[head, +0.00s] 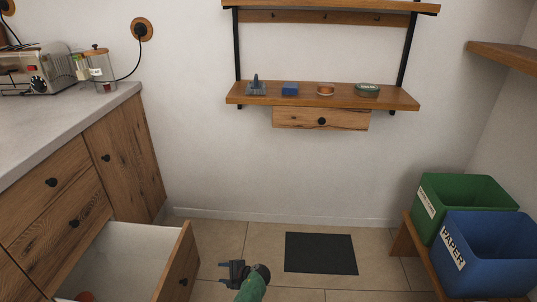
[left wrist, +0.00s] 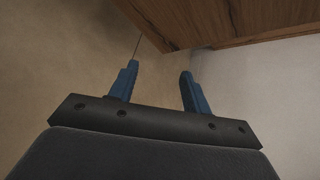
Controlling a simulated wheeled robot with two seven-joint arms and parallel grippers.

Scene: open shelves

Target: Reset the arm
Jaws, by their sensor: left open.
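My left gripper (head: 228,272) is low in the middle of the head view, at the end of my green arm, and points left toward the open drawer (head: 178,262). Its fingers are apart. In the left wrist view the two blue fingers (left wrist: 158,74) stand apart with nothing between them. A wooden edge (left wrist: 240,22) crosses the top of that view, beyond the fingertips. My right gripper is not in view.
The drawer sticks out from the wooden counter (head: 130,150), with a reddish thing (head: 86,296) inside. A wall shelf (head: 240,100) holds several small items. Green (head: 428,205) and blue (head: 470,255) bins stand right. A dark mat (head: 320,253) lies on the floor.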

